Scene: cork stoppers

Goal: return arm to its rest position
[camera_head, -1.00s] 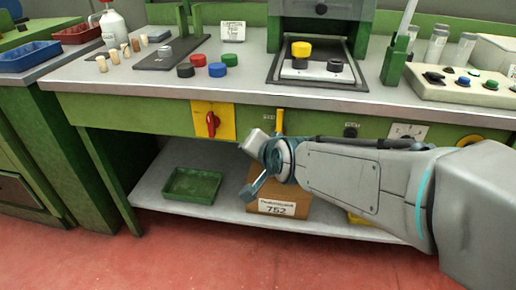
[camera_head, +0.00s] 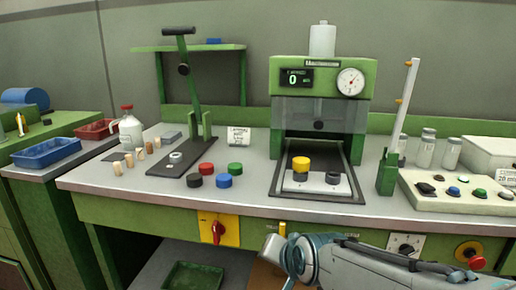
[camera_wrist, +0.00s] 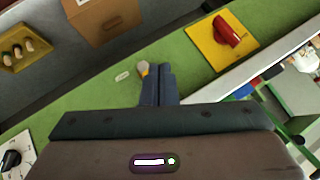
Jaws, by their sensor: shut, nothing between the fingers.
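My gripper (camera_wrist: 157,72) shows in the wrist view with its two dark fingers together and nothing between them. It is in front of the bench's green front panel (camera_wrist: 105,85). In the head view my arm reaches in from the lower right, below the bench top's front edge, and the fingers cannot be made out there. Several cork stoppers (camera_head: 129,160) stand in a row on the left part of the bench top, well away from my gripper.
The front panel carries a red switch on a yellow plate (camera_head: 219,229). A cardboard box (camera_wrist: 103,18) and a green tray (camera_head: 192,275) are below. Colored caps (camera_head: 223,182), a press (camera_head: 322,105) and a button panel (camera_head: 457,192) occupy the bench top.

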